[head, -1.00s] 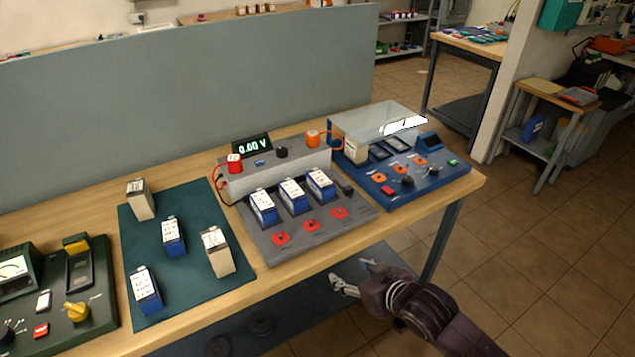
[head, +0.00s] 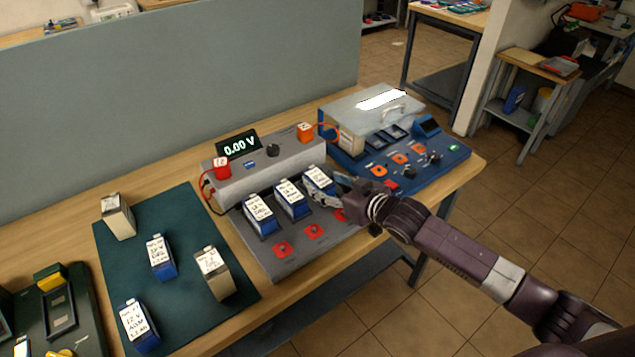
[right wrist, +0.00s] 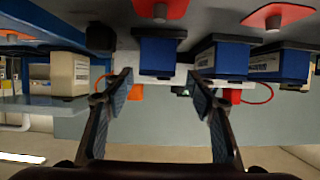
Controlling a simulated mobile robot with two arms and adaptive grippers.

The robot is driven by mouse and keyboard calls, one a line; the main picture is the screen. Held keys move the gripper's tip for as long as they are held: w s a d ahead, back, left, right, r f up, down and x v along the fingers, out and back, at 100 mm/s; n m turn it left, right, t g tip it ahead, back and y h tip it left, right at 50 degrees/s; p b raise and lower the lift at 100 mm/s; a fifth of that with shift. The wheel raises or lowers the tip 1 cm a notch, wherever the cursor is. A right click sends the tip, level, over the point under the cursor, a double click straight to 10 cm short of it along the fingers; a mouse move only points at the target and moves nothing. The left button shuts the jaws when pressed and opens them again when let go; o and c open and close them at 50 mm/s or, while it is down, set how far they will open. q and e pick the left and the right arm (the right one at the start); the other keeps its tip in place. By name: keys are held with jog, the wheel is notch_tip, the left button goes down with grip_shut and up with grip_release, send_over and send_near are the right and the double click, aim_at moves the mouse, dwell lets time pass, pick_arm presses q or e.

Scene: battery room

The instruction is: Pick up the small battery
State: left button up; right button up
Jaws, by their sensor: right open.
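Three blue batteries with white labelled tops stand in a row on the grey tester (head: 290,247): the left one (head: 259,215), the middle one (head: 292,198) and the right one (head: 319,181). My right gripper (head: 335,190) is open and empty, close beside the right battery and partly covering it. In the right wrist view, which is upside down, that battery (right wrist: 158,57) lies ahead between the open fingers (right wrist: 160,92), apart from them. Two blue batteries (head: 161,257) (head: 138,326) and two cream ones (head: 117,216) (head: 213,273) stand on the green mat (head: 188,312). My left gripper is not in view.
The tester's display (head: 238,145) reads 0.00 V. Red pads (head: 314,230) lie before the batteries. A grey panel (head: 150,95) closes the back.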

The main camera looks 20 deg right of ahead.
aim_at(322, 181)
jog(key=shift+w+f, duration=0.1)
jog(key=shift+w, duration=0.2)
jog(key=p+x, duration=0.1)
jog(key=x, duration=0.2)
jog(key=shift+w+f, duration=0.2)
jog(key=shift+w, duration=0.15)
jog(key=shift+w+a+f, duration=0.2)
jog(key=shift+w+f, duration=0.05)
jog(key=shift+w, duration=0.15)
jog(key=shift+c, duration=1.5)
grip_shut()
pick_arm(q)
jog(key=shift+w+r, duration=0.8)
pick_arm(e)
jog(key=shift+r, duration=0.2)
